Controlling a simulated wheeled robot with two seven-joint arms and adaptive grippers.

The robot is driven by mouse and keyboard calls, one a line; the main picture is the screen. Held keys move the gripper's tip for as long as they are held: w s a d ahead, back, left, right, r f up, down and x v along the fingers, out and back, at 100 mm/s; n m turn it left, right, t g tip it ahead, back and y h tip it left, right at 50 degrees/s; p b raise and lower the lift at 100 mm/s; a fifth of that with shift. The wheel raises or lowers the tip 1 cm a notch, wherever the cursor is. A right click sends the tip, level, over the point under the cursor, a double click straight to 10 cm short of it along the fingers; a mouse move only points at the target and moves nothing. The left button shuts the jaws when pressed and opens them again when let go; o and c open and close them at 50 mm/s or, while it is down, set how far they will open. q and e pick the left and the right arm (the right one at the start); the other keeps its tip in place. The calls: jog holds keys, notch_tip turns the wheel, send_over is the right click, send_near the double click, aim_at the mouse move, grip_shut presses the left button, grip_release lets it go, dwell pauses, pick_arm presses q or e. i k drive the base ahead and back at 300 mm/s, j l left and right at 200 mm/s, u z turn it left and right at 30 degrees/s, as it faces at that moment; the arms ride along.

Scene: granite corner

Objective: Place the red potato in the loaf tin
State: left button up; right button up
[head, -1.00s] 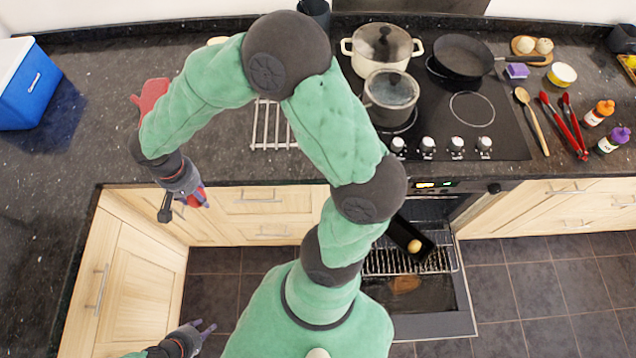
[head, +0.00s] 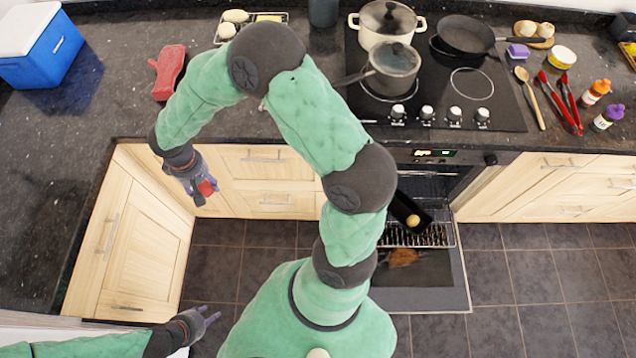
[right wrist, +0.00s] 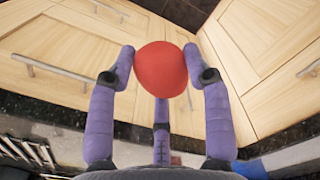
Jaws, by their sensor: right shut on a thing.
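The red potato (right wrist: 162,70) sits between the purple fingers of my right gripper (right wrist: 160,75) in the right wrist view. In the head view the right gripper (head: 207,190) is shut on the red potato (head: 206,188), in front of the drawers at left. The loaf tin (head: 401,205) is a dark, long tin on the open oven's rack, at the right of my arm, with a round yellowish thing inside; my arm hides part of it. My left gripper (head: 213,313) is empty, fingers apart, low at the left above the floor.
The oven door (head: 420,299) hangs open over the floor. The oven rack (head: 440,235) is pulled out. The counter edge and wooden drawers (head: 262,180) lie behind the right gripper. Pots and a pan (head: 465,32) stand on the hob. A red mitt (head: 168,72) lies on the counter.

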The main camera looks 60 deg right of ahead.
aim_at(400, 213)
jog(key=k+j+z, duration=0.25)
jog(key=k, duration=0.15)
jog(key=k+z, duration=0.2)
jog(key=k, duration=0.2)
jog(key=k+l+z, duration=0.25)
jog(key=l, duration=0.3)
jog(key=l+z, duration=0.2)
jog(key=l, duration=0.35)
